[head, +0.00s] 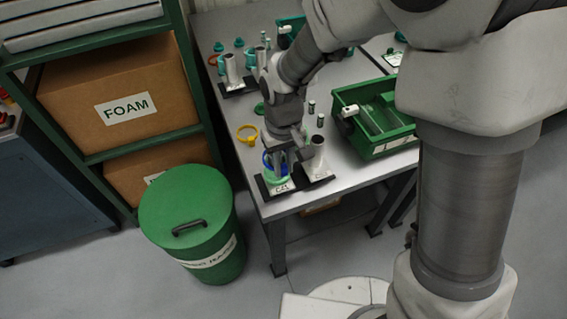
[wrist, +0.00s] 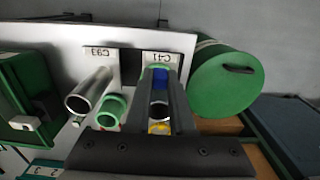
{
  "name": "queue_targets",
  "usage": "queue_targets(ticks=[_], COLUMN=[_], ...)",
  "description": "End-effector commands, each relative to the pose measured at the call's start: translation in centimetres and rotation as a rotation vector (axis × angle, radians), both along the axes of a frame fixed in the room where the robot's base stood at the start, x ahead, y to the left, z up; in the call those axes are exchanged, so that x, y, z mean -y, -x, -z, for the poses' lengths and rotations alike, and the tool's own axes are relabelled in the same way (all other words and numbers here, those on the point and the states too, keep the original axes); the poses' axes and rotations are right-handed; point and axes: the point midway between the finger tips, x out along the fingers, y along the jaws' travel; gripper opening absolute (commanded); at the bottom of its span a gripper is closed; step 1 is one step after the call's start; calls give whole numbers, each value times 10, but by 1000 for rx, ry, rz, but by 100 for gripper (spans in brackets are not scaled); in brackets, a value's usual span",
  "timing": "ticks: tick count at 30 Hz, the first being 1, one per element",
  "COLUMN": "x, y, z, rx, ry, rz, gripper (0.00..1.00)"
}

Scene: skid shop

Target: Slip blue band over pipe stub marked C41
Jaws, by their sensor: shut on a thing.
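The pipe stub marked C41 stands on a dark base with a white label (head: 284,189) at the table's near corner; the label also shows in the wrist view (wrist: 160,57). A light green band (head: 274,180) sits low at this stub. My gripper (head: 277,163) points down over the stub and is shut on the blue band (head: 267,158). In the wrist view the blue band (wrist: 158,77) shows between my fingers (wrist: 159,90), above the green band. My fingers hide most of the stub, so I cannot tell how far the blue band encircles it.
The bare stub marked C93 (head: 318,150) stands close to the right. A yellow ring (head: 247,134) lies behind on the table. A green bin (head: 374,124) is at the right, a green drum (head: 186,215) at the left. More stubs (head: 233,72) stand at the back.

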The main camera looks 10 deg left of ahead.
Motion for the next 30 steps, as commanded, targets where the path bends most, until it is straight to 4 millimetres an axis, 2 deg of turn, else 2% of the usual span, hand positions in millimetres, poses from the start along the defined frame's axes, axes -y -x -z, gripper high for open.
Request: queue_targets(ticks=[30], x=[0], y=[0], z=[8], rx=[0], ry=[0], rz=[0], gripper=[0])
